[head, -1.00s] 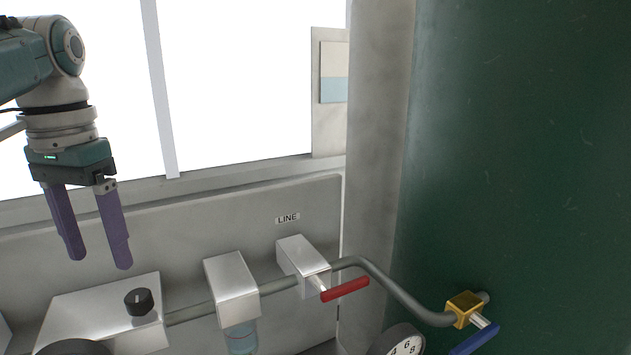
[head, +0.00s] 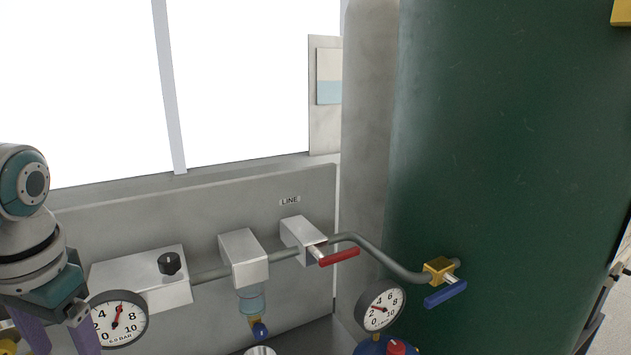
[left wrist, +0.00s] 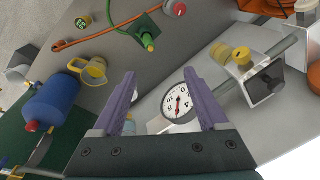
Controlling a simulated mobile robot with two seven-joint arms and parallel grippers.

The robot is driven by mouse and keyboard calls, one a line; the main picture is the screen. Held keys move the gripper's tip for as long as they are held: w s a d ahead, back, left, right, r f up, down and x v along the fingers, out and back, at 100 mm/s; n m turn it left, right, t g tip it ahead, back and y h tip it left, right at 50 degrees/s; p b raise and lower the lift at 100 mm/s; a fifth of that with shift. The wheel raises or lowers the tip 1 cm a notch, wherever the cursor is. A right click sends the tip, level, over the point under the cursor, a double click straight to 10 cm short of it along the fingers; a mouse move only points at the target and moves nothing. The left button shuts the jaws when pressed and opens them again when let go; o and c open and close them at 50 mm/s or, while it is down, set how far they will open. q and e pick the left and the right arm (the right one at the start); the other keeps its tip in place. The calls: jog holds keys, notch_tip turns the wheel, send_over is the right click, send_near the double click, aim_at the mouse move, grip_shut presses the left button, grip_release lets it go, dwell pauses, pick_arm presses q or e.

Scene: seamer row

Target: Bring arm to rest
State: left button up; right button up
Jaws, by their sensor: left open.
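My left gripper (head: 58,338) is at the lower left of the head view, its purple fingers pointing down and partly cut off by the bottom edge. In the left wrist view the left gripper (left wrist: 160,90) is open, with nothing between its fingertips. A round white pressure gauge (head: 117,318) is close to the right of the gripper in the head view. A gauge (left wrist: 178,103) also shows beyond the fingers in the left wrist view. My right gripper is not in view.
A pipe line carries a metal box with a black knob (head: 169,263), a red-handled valve (head: 339,257) and a blue-handled valve (head: 445,294). A second gauge (head: 381,307) stands before a big green cylinder (head: 490,160). A blue tank (left wrist: 52,103) is left in the wrist view.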

pick_arm(q)
jog(key=s+d+t+h, duration=0.1)
jog(key=s+d, duration=0.3)
jog(key=s, duration=0.3)
jog(key=s+d+m, duration=0.1)
jog(key=s+d, duration=0.2)
jog(key=s, duration=0.3)
jog(key=s+d+t+h, duration=0.1)
jog(key=s+d, duration=0.3)
jog(key=s, duration=0.3)
notch_tip(320, 180, up, 18)
jog(key=p, duration=1.7)
jog(key=shift+s+f, duration=0.15)
jog(key=shift+f, duration=0.05)
dwell(0.4)
